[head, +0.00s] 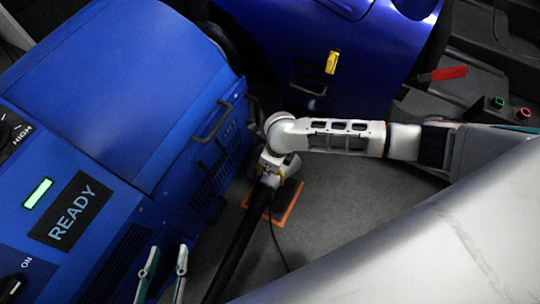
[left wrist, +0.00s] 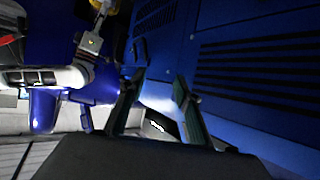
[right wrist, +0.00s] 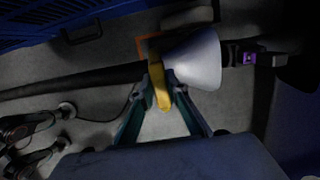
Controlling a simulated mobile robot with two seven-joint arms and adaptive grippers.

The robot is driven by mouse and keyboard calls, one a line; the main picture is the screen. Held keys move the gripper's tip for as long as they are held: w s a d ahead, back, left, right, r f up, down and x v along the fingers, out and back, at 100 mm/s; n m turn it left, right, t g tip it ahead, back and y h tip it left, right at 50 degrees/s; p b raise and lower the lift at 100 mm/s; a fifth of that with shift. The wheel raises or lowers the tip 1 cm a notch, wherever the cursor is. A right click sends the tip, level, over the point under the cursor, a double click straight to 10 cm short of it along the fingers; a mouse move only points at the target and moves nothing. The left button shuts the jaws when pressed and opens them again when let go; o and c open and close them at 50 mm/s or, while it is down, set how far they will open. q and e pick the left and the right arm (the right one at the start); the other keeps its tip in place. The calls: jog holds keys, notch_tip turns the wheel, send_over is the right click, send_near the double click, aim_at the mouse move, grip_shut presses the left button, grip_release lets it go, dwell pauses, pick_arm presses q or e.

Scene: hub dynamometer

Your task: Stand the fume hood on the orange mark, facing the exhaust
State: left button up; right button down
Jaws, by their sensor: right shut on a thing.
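The fume hood shows in the right wrist view as a pale grey cone (right wrist: 198,60) with a yellow handle (right wrist: 161,88). A thick black hose (right wrist: 75,80) runs off left from beside it. My right gripper (right wrist: 168,90) is shut on the yellow handle. In the head view my right arm and gripper (head: 268,168) hide most of the hood, and the hose (head: 240,245) slants down left. The orange mark (head: 287,216), a square outline on the floor, lies beneath, partly hidden. My left gripper (head: 164,272) is open and empty. I cannot make out the exhaust.
A blue machine (head: 130,70) with a READY display fills the left, close to my left gripper. A blue car body (head: 300,45) stands at the back. A red-handled thing (head: 448,73) lies at the right. Grey floor (head: 335,215) is clear right of the mark; a thin cable crosses it.

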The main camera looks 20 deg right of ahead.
jog(key=c, duration=2)
grip_release()
pick_arm(q)
jog(key=shift+s, duration=0.1)
